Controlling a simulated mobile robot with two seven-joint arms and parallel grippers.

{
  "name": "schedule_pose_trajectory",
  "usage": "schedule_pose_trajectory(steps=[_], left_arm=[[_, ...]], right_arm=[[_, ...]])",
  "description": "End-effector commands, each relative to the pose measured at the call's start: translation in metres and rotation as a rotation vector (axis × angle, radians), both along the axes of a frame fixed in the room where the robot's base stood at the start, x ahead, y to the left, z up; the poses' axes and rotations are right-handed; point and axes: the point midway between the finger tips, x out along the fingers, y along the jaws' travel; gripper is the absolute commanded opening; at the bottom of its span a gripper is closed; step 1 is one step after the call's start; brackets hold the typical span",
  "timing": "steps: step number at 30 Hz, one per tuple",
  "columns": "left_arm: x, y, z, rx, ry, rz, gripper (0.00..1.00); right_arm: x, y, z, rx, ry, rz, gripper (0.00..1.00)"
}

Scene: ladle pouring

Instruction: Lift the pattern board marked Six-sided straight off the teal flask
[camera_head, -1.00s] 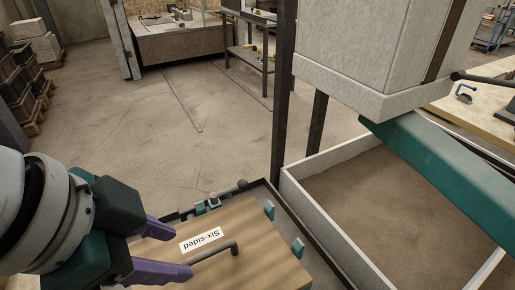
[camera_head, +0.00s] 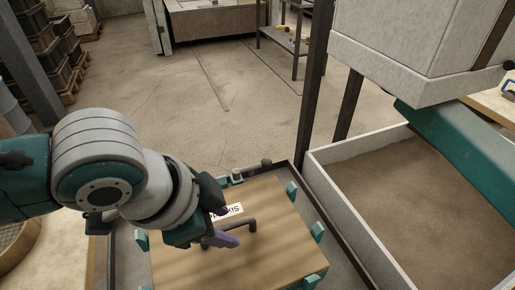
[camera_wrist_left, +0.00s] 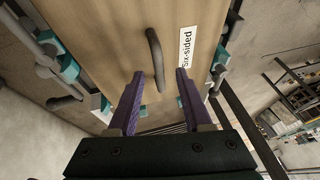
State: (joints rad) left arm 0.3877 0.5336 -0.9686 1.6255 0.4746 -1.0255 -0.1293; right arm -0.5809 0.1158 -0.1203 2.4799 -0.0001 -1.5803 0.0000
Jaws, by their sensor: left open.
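The wooden pattern board (camera_head: 275,262) lies level, with a dark bar handle (camera_head: 239,230) on top and a white label (camera_head: 229,211), partly covered by my gripper. In the left wrist view the label (camera_wrist_left: 187,48) reads Six-sided. Teal blocks of the flask (camera_head: 317,231) stand around the board's edges; most of the flask is hidden under it. My left gripper (camera_head: 222,226) is open above the board beside the handle. In the left wrist view the handle (camera_wrist_left: 154,55) appears between the open purple fingers (camera_wrist_left: 160,75), not gripped. My right gripper is out of view.
A large grey box (camera_head: 400,45) and a teal beam (camera_head: 465,145) hang over the bin. Open floor (camera_head: 200,110) lies beyond.

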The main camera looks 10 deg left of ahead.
Motion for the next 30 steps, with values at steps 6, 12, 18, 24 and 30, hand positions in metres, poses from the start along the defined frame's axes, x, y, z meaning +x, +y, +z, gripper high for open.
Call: schedule_pose_trajectory(steps=[6,12,18,24,30], left_arm=[[0.0001,-0.0002,0.0000,0.000,0.000,0.000,0.47],[-0.0001,-0.0001,0.0001,0.000,0.000,0.000,0.25],[-0.0001,0.0000,0.0001,0.000,0.000,0.001,0.03],[-0.0002,-0.0001,0.0001,-0.001,0.001,0.001,0.00],[0.0008,-0.0005,0.0013,-0.002,-0.002,0.001,0.00]], right_arm=[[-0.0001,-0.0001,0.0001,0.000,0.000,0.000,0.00],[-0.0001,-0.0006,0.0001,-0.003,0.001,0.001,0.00],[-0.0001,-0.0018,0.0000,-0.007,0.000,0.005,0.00],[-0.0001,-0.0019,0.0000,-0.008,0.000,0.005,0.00],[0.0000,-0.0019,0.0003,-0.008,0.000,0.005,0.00]])
